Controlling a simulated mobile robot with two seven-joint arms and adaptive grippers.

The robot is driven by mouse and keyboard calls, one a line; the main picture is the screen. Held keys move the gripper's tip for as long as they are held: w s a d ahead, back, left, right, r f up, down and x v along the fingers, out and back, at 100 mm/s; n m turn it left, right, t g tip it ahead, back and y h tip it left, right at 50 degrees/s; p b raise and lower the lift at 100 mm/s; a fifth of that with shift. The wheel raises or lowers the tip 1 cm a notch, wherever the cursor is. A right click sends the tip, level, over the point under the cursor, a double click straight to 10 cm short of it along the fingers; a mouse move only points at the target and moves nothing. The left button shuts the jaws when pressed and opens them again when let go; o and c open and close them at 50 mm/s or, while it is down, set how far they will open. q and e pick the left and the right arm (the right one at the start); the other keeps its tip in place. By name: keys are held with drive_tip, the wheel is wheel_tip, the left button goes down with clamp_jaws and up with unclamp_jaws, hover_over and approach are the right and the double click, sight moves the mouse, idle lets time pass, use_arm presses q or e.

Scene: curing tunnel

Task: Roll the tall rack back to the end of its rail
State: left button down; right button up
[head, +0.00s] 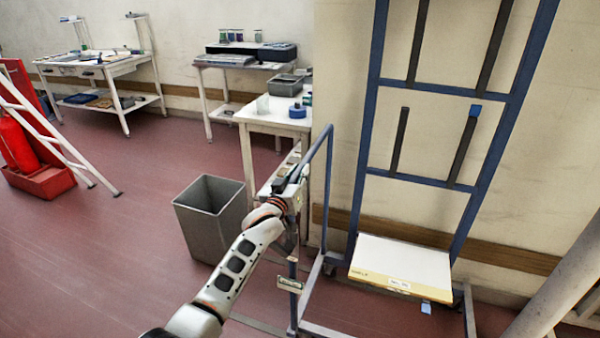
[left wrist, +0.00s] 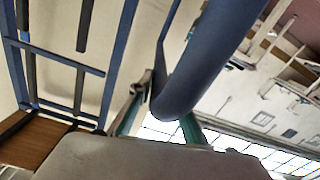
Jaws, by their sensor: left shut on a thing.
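The tall rack is a blue tube frame (head: 363,145) with dark slotted uprights, standing close to the wall at the right of the head view. A white and yellow box (head: 402,264) lies on its low base. A blue handle tube (head: 329,160) sticks out from the rack's left side. My left gripper (head: 292,184) is shut on this handle tube. In the left wrist view the thick tube (left wrist: 205,60) passes between the teal fingers (left wrist: 160,122). A thin strip on the floor (head: 257,325) may be the rail; its end is not clear. My right gripper is not in view.
A grey bin (head: 211,215) stands just left of my left forearm. A white table (head: 262,116) with a tray and blue tape is behind it. More benches line the back wall. A red extinguisher (head: 15,145) stands far left. Open red floor lies at the left.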

use_arm(q)
drive_tip(key=shift+s+d, duration=0.1)
drive_tip(key=shift+d, duration=0.2)
drive_tip(key=c, duration=1.9)
unclamp_jaws()
drive_tip(key=shift+d, duration=0.1)
drive_tip(key=shift+s+a+f, duration=0.1)
drive_tip(key=shift+s+a, duration=0.2)
drive_tip(key=shift+s, duration=0.05)
drive_tip(key=v, duration=1.1)
drive_tip(key=shift+s, duration=0.1)
